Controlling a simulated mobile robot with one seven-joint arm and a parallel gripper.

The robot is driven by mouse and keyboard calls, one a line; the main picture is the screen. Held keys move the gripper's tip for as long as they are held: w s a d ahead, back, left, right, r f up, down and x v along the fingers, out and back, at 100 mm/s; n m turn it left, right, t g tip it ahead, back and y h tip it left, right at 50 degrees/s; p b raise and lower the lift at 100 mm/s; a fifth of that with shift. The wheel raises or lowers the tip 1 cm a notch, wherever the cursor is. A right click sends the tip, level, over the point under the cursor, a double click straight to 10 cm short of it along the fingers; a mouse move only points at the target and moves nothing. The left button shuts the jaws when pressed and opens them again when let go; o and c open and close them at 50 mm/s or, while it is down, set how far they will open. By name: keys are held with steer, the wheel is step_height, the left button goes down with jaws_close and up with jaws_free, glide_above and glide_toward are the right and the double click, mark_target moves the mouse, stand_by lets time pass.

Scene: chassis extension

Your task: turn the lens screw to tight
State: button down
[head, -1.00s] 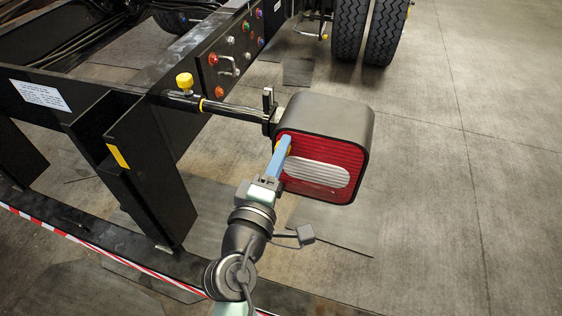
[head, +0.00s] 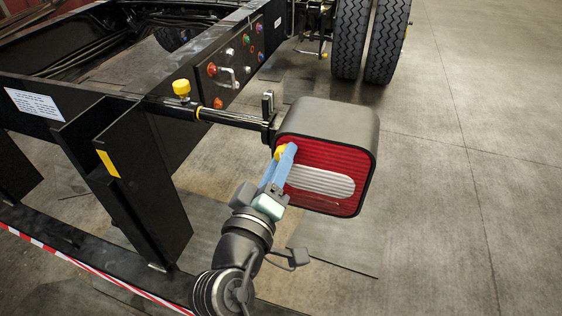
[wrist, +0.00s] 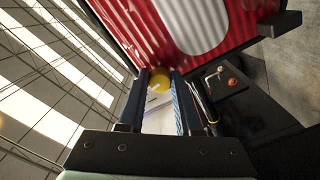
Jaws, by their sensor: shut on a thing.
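The tail lamp has a black housing (head: 338,118) and a red ribbed lens (head: 325,158) with a white oblong panel (head: 320,182). The yellow lens screw (head: 280,152) is at the lens's upper left corner. My gripper (head: 284,158) has blue fingers and reaches up to the screw from below left, shut on it. In the wrist view the yellow screw (wrist: 157,80) shows between the two dark fingertips of my gripper (wrist: 158,76), with the red lens (wrist: 185,25) just beyond. The fingers partly hide the screw, and I cannot tell how tight it is.
A black arm with a yellow knob (head: 181,88) joins the lamp to the chassis. A panel with coloured ports (head: 235,62) is behind. A black upright post (head: 140,185) and a red-and-white striped bar (head: 90,268) are at left. The floor right of the lamp is clear.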

steer(key=c, duration=0.6)
jaws_free()
steer(key=shift+s, duration=0.15)
steer(key=b+v, duration=0.1)
steer(key=v, duration=1.1)
steer(key=shift+s+a, duration=0.15)
steer(key=shift+s, duration=0.2)
